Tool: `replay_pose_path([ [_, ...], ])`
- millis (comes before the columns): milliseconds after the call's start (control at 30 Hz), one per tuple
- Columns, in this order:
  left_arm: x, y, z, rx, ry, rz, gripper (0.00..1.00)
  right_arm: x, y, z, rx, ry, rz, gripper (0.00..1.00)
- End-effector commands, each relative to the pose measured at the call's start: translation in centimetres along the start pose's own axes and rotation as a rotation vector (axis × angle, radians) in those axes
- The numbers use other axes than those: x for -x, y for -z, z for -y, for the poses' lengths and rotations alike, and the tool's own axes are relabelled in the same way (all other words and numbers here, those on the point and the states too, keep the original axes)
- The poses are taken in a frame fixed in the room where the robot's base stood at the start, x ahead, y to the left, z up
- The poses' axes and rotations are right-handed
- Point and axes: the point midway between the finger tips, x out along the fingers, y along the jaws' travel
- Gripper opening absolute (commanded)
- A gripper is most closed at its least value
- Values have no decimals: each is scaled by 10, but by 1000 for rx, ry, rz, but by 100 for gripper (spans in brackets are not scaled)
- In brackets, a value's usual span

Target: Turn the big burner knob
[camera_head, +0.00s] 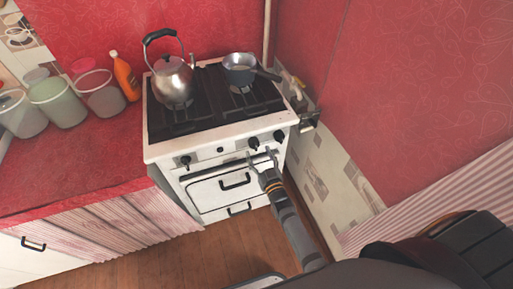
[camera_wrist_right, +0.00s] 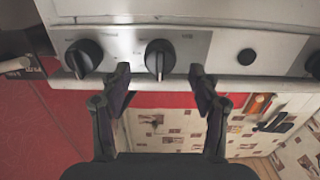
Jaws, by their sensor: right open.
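The white stove (camera_head: 215,136) stands against the back wall, with black knobs along its front panel. The right-hand pair are one knob (camera_head: 253,143) and the rightmost knob (camera_head: 279,135); another knob (camera_head: 185,161) is at the left end. The pictures do not mark which one is the big burner knob. My right gripper (camera_head: 261,156) is open and empty in front of the panel. In the right wrist view its fingers (camera_wrist_right: 160,75) straddle the line of one knob (camera_wrist_right: 160,58), with the tips just short of it. A neighbouring knob (camera_wrist_right: 84,58) lies left of the fingers. My left gripper is out of view.
A kettle (camera_head: 173,82) and a saucepan (camera_head: 239,69) stand on the hob. The oven door handle (camera_head: 235,181) is below the knobs. The red counter (camera_head: 75,155) holds canisters and an orange bottle (camera_head: 126,76). A wall is close to the stove's right.

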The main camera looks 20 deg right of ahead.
Motion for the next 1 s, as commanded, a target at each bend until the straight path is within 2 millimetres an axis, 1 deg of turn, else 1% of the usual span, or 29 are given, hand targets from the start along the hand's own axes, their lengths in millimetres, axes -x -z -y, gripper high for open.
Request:
replay_pose_path([
  [33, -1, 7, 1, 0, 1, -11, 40, -10, 0, 0, 1, 0, -2, 62],
  [100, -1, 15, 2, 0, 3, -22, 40, -21, 0, 0, 2, 0, -1, 62],
  [200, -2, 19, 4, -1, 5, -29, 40, -31, 0, 0, 0, 0, 1, 62],
  [333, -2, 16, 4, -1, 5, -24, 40, -36, -1, 0, 0, 0, 3, 62],
  [533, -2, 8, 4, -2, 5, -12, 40, -36, -1, 0, 1, 0, 2, 62],
  [567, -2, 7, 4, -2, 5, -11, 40, -36, -1, 0, 1, 0, 2, 60],
  [933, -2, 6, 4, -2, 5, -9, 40, -36, -1, 0, 1, 0, 2, 9],
  [1000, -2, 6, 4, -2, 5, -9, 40, -36, -1, 0, 0, 0, 2, 8],
])
